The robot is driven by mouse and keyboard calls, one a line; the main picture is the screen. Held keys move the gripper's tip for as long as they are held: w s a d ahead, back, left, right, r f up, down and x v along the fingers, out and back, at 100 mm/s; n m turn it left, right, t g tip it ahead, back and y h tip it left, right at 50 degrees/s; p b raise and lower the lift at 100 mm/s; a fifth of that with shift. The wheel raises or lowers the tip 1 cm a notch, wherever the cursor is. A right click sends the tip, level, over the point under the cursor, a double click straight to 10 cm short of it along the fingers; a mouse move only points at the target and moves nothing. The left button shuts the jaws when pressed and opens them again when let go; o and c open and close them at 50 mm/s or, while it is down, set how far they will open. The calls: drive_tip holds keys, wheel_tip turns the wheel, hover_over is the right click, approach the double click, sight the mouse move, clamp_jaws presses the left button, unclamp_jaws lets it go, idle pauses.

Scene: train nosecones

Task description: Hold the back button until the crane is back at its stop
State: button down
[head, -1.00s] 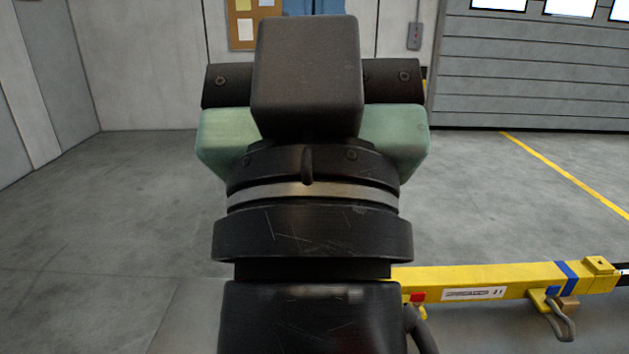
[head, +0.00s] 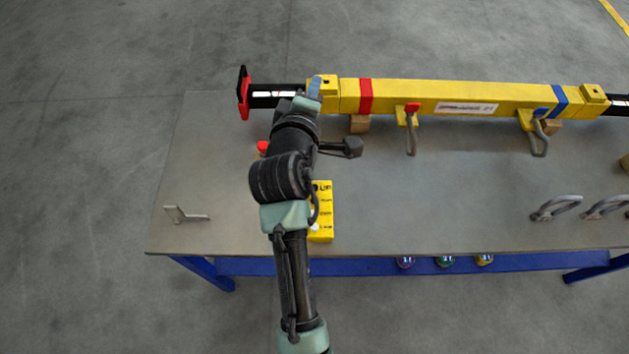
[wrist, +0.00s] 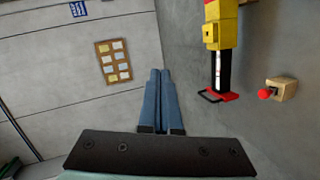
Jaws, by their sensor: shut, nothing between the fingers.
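A yellow push-button box (head: 321,232) lies on the table, partly hidden by my arm. Its labels are too small to read, so I cannot tell which button is back. My gripper (head: 314,86) overlaps the left end of the yellow beam in the head view, well beyond the button box; its height is unclear. In the wrist view, its two blue fingers (wrist: 160,88) are together and empty, pointing towards a wall. I cannot make out a crane in either view.
The yellow beam (head: 430,97) with red and blue bands lies along the table's far edge. A red mushroom button (wrist: 265,94) on a small block also shows in the head view (head: 263,147). Grey handles (head: 556,207) lie right. The table (head: 440,190) is bare mid-right.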

drive_tip(key=s+f+n+g+p, duration=0.1)
drive_tip(key=s+f+n+g, duration=0.2)
drive_tip(key=f, duration=0.9)
drive_tip(key=s+f+n+g+h+p, duration=0.1)
drive_tip(key=s+f+n+g, duration=0.2)
drive_tip(key=s+f, duration=0.6)
wheel_tip(320, 180, down, 3)
drive_tip(key=n, duration=0.2)
drive_tip(key=shift+s+a+n, duration=0.15)
drive_tip(key=shift+a+n, duration=0.15)
drive_tip(key=shift+a, duration=0.05)
wheel_tip(320, 180, down, 8)
drive_tip(key=b, duration=0.7)
drive_tip(key=shift+b, duration=0.3)
drive_tip(key=shift+f, duration=0.35)
drive_tip(key=shift+f+b, duration=0.4)
